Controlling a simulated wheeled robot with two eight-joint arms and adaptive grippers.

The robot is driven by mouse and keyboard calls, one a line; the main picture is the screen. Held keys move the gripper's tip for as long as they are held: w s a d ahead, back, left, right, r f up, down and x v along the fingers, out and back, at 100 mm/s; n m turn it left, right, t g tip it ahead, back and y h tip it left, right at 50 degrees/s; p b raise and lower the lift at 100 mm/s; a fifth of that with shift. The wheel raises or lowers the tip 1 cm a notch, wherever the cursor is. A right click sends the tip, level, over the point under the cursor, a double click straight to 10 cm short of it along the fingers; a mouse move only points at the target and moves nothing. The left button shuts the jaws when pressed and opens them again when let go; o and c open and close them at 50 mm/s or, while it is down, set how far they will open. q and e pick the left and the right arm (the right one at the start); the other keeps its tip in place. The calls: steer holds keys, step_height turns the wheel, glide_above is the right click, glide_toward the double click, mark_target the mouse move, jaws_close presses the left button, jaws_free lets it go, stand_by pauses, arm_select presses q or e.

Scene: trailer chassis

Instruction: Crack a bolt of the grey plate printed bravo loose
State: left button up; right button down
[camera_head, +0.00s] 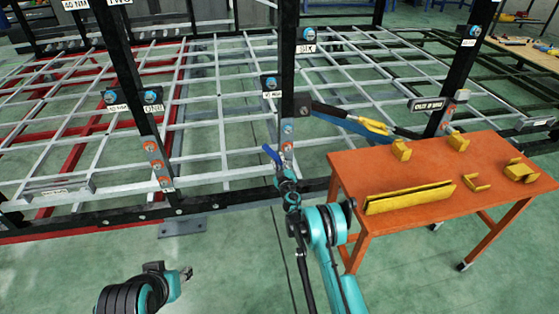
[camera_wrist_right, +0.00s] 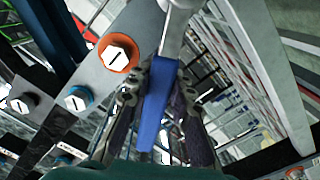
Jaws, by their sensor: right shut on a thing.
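My right gripper (camera_head: 284,168) is shut on a blue-handled wrench (camera_wrist_right: 157,105) in front of the middle black post. The wrench's grey head (camera_wrist_right: 185,8) runs out of the top of the wrist view, so its contact with a bolt is hidden. A grey plate (camera_wrist_right: 125,75) beside the wrench carries a bolt with an orange collar (camera_wrist_right: 118,53); a blue-collared bolt (camera_wrist_right: 78,97) shows nearby. In the head view the plate on the middle post (camera_head: 288,134) is partly hidden by my arm. I cannot read the print bravo. My left gripper (camera_head: 187,273) is low at left, its fingers unclear.
An orange table (camera_head: 400,235) at right holds yellow brackets and a long yellow channel (camera_head: 410,197). A yellow-and-black tool (camera_head: 362,120) extends beside the table's back edge. Another plate with orange-collared bolts (camera_head: 157,162) is on the left post. Green floor is clear in front.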

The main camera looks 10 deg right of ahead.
steer(key=shift+a+f+n, duration=0.25)
steer(key=shift+a+n, duration=0.15)
steer(key=shift+n, duration=0.2)
steer(key=shift+d+r, duration=0.1)
steer(key=shift+d, duration=0.1)
steer(key=shift+s+d, duration=0.1)
steer(key=shift+s, duration=2.95)
steer(key=shift+m, duration=0.3)
steer(key=s+d+m, duration=0.1)
steer(key=s+d+r+m, duration=0.1)
steer(key=m, duration=0.1)
steer(key=shift+r, duration=0.1)
steer(key=w, duration=0.6)
steer(key=shift+w, duration=0.3)
